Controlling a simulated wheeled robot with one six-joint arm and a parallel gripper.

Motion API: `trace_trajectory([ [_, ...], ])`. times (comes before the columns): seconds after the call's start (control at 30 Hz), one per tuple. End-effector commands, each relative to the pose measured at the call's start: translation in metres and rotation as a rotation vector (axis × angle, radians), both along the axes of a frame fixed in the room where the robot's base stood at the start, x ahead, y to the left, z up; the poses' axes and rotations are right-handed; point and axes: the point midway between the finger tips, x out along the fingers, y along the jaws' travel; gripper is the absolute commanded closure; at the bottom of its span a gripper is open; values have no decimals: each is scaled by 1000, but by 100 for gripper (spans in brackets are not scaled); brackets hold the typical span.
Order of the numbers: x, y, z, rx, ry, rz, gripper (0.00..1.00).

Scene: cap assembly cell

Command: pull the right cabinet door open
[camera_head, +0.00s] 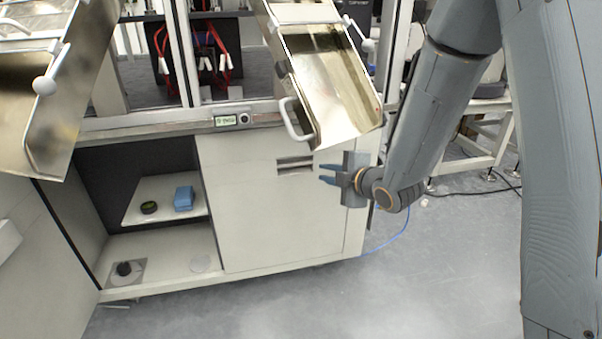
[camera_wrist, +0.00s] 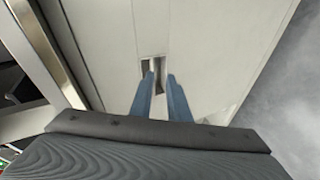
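The right cabinet door (camera_head: 235,220) is a flat off-white panel and looks shut. Its recessed handle (camera_head: 295,165) is a small slot near the top right of the door. In the wrist view the handle (camera_wrist: 152,66) lies just beyond the fingertips. My gripper (camera_head: 323,174) is in front of the door, to the right of the handle, with its blue fingers pointing left. The fingers are apart with nothing between them; the wrist view shows them too (camera_wrist: 160,80). They appear short of the handle, but contact cannot be fully judged.
The left compartment is open, with a shelf (camera_head: 140,214) bearing a blue block (camera_head: 183,198) and a dark round part (camera_head: 149,207). A metal chute (camera_head: 330,85) with a white handle (camera_head: 291,122) overhangs the door.

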Motion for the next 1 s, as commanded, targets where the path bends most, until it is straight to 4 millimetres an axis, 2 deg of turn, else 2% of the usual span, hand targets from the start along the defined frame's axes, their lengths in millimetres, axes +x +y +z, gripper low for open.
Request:
trace_trajectory([
  [0.07, 5, 10, -9, -14, -93, 75, 84],
  [0.3, 7, 28, -8, -25, -251, 179, 84],
  [0.43, 16, 37, -10, -26, -260, 185, 84],
  [0.8, 57, 69, -20, -26, -257, 182, 84],
  [1.0, 64, 75, -21, -26, -256, 181, 84],
])
